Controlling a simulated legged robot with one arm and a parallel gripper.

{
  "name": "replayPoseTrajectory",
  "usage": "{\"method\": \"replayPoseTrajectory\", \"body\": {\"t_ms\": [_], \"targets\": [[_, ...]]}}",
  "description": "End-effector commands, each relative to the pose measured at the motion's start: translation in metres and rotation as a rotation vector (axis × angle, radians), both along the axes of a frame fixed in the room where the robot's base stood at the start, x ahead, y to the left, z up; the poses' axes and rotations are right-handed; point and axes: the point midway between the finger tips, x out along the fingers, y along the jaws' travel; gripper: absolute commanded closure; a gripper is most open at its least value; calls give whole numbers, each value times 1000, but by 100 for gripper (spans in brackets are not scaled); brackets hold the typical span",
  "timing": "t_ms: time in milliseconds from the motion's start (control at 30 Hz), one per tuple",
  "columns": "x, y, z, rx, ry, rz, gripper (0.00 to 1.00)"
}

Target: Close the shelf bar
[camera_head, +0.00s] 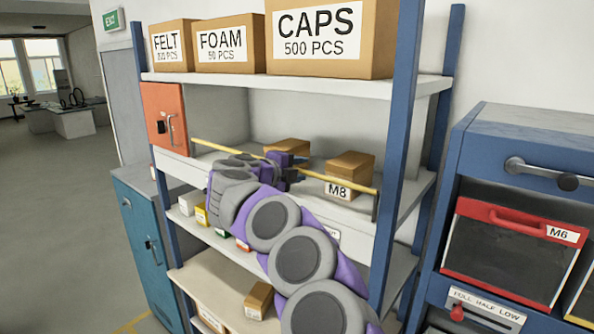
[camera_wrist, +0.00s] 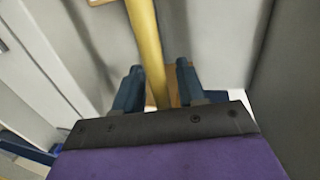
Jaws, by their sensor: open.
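The shelf bar (camera_head: 340,181) is a thin yellow rod across the front of the middle shelf, sloping down to the right in the head view. Its right end is by a dark bracket (camera_head: 376,206) near the blue post; I cannot tell if it is seated there. Its left end is near the red cabinet. My gripper (camera_head: 297,169) is at the bar's middle, partly hidden by my arm. In the wrist view the yellow bar (camera_wrist: 145,35) runs between the two dark blue fingers of my open gripper (camera_wrist: 159,70). I cannot tell if they touch it.
A red cabinet (camera_head: 165,117) is at the shelf's left. An M8 box (camera_head: 350,170) and another cardboard box (camera_head: 287,150) stand behind the bar. A blue post (camera_head: 400,120) rises at the right. A blue rack (camera_head: 520,140) stands further right. Open floor (camera_head: 60,220) lies left.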

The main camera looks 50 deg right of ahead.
Motion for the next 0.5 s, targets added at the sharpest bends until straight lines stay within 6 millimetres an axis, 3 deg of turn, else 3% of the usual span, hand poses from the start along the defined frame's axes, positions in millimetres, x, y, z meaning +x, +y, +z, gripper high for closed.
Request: {"method": "replayPoseTrajectory", "body": {"t_ms": [233, 500], "targets": [[0, 22, 4, -3, 1, 3, 60], [-4, 78, 16, -2, -3, 7, 60]]}}
